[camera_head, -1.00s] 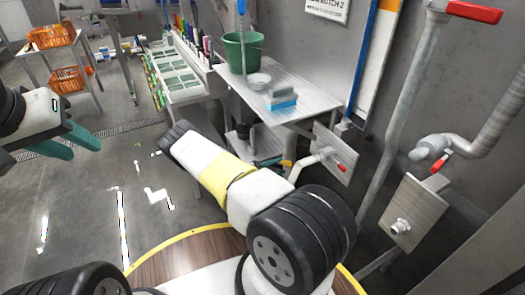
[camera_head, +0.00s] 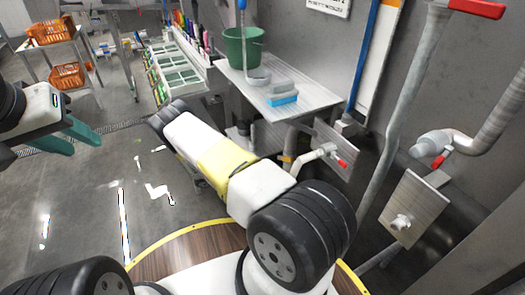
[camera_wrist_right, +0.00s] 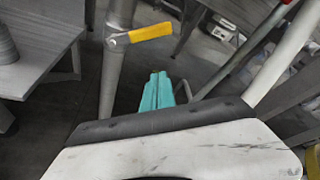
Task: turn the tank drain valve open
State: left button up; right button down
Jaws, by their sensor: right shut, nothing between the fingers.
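A yellow lever handle (camera_wrist_right: 150,32) sits on a grey upright pipe (camera_wrist_right: 112,70) in the right wrist view. I take it for the drain valve; it sticks out crosswise to the pipe, to the right. My right gripper (camera_wrist_right: 158,76) is shut and empty, its teal fingers together, a little below the lever in the picture and apart from it. In the head view a small yellow-orange part (camera_head: 287,158) shows beside my right forearm; the right fingers are hidden there. My left gripper (camera_head: 86,147) is open and empty over the floor at left.
Red-handled valves stand on the wall side, one on a white spout (camera_head: 318,154) and one at top right (camera_head: 476,8). A metal table (camera_head: 310,98) holds a green bucket (camera_head: 240,48) and a blue sponge-like block (camera_head: 282,99). The floor at left is open.

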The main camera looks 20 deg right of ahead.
aim_at(285, 159)
jog(key=w+d, duration=0.1)
jog(key=d, duration=0.8)
jog(key=shift+r, duration=0.35)
jog(key=shift+w+d+r, duration=0.1)
jog(key=shift+w, duration=0.05)
